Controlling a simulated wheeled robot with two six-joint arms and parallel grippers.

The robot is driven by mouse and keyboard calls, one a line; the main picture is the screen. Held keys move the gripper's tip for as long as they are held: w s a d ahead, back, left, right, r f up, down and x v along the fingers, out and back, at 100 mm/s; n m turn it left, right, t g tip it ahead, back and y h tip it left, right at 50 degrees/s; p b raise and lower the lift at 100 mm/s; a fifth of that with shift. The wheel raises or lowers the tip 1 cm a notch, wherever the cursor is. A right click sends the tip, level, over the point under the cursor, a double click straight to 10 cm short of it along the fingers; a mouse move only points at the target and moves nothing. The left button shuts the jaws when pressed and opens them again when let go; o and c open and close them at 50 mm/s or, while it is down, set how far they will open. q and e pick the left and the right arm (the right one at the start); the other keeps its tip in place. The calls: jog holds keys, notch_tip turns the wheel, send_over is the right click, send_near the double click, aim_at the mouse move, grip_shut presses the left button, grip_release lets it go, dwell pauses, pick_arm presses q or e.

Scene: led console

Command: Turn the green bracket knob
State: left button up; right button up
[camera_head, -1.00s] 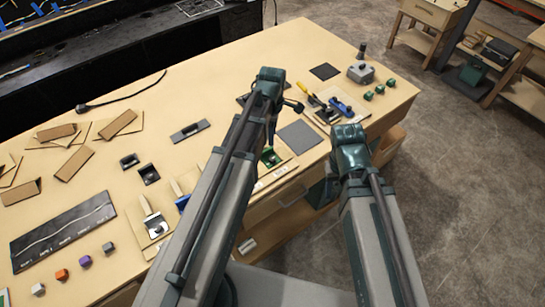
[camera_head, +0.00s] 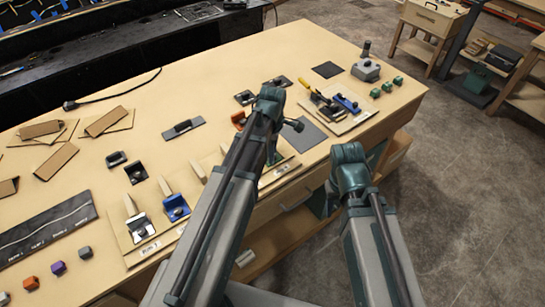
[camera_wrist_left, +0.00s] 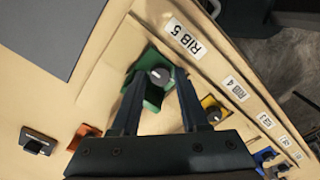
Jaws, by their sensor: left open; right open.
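The green bracket (camera_wrist_left: 167,92) sits beside the RIB 5 label (camera_wrist_left: 184,40) in the left wrist view. Its round black knob (camera_wrist_left: 160,75) carries a white mark. My left gripper (camera_wrist_left: 158,84) is open, with one finger on each side of the knob; I cannot tell whether they touch it. In the head view my left arm (camera_head: 235,185) covers most of that bracket. My right arm (camera_head: 380,235) is bent over the table's front edge, and its gripper fingers are hidden.
An orange bracket (camera_wrist_left: 83,135) and a dark grey pad (camera_wrist_left: 45,30) lie behind. A tool tray (camera_head: 340,124) and small green blocks (camera_head: 387,87) are at the right.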

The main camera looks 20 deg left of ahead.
pick_arm(q)
jog(key=shift+c, duration=0.2)
grip_shut()
